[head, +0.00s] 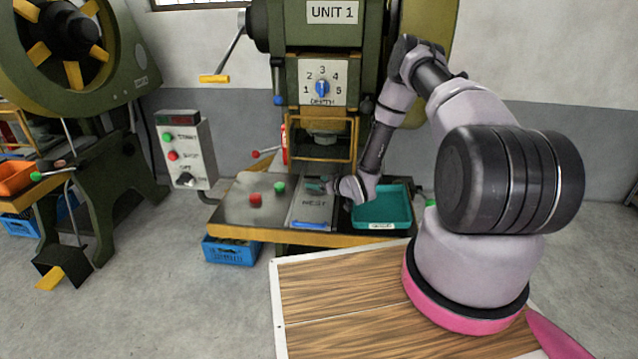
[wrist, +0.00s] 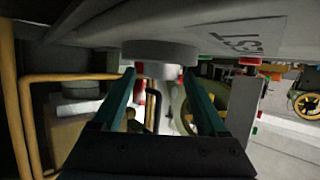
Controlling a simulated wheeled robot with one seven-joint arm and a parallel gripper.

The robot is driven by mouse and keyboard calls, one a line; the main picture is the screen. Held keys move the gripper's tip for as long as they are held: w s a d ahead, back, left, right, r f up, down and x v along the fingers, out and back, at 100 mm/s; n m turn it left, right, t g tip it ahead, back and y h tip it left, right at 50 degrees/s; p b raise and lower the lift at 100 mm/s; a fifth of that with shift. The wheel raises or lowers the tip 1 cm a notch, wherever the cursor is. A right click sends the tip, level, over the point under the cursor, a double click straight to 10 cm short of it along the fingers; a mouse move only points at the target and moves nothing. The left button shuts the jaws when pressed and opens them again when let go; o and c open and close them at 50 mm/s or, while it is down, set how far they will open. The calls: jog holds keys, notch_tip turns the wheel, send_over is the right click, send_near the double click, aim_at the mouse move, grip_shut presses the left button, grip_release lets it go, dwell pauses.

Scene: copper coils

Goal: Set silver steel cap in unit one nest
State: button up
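My gripper (head: 318,187) is low at the front of the UNIT 1 press, over the back end of the nest plate (head: 312,214). In the wrist view the picture is turned over, with the NEST label (wrist: 252,40) upside down at the top. A round grey nest seat (wrist: 160,49) stands out from the plate. A narrower silver cap (wrist: 160,70) shows against it, between my teal fingertips (wrist: 159,75). Whether the cap is fully seated I cannot tell. In the head view my gripper hides the cap.
A teal tray (head: 382,224) marked GOOD lies right of the plate. Red (head: 256,200) and green (head: 280,187) buttons stand on the left. The press ram (head: 323,138) and yellow guard frame (head: 296,147) are behind and above. A blue crate (head: 230,252) sits below the table.

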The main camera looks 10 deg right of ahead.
jog(key=shift+s+d+f, duration=0.2)
jog(key=shift+d+f, duration=0.15)
jog(key=shift+f, duration=0.25)
jog(key=shift+r, duration=0.25)
jog(key=r+v, duration=0.1)
jog(key=v, duration=1.1)
jog(key=shift+a, duration=0.2)
